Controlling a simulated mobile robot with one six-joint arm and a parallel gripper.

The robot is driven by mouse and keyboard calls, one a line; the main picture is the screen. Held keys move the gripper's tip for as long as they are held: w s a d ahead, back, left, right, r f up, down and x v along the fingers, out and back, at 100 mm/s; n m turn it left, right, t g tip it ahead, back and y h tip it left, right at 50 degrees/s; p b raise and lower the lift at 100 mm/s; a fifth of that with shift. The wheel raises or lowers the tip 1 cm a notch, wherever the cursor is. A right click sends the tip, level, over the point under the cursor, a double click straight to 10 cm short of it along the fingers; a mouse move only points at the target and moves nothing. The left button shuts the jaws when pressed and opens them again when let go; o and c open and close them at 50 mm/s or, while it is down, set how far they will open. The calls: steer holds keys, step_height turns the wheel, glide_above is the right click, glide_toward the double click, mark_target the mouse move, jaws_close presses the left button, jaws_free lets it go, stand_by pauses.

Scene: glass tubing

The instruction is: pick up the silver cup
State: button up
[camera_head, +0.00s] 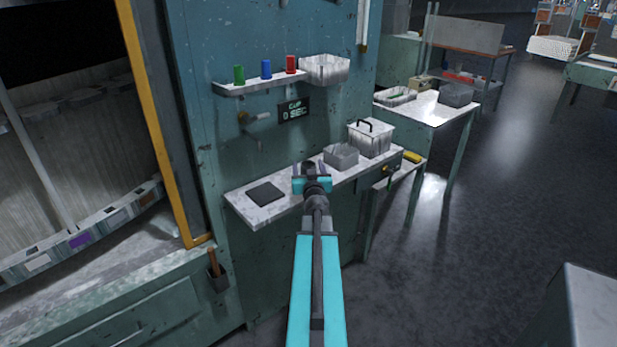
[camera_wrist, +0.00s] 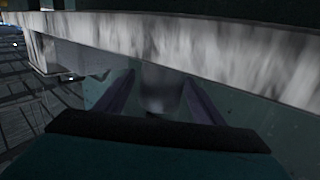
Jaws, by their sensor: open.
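My gripper (camera_head: 310,174) is at the lower wall shelf (camera_head: 262,215), with its jaws open. A small dark grey cup-like thing (camera_head: 308,165) shows between or just beyond the fingertips; it looks like the silver cup, though its colour is dim here. In the wrist view a dull grey, rounded shape (camera_wrist: 160,88) lies between the two fingers of my gripper (camera_wrist: 158,100).
A black pad (camera_head: 265,193) lies left on the lower shelf; a grey bin (camera_head: 341,156) and a white handled box (camera_head: 370,137) stand right. Above, green (camera_head: 239,75), blue (camera_head: 266,69) and red (camera_head: 292,64) cups and a white bin (camera_head: 325,69) line the upper shelf.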

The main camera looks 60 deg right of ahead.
steer(key=shift+x, duration=1.3)
steer(key=shift+f, duration=0.1)
steer(key=c, duration=1.1)
steer(key=shift+r, duration=0.2)
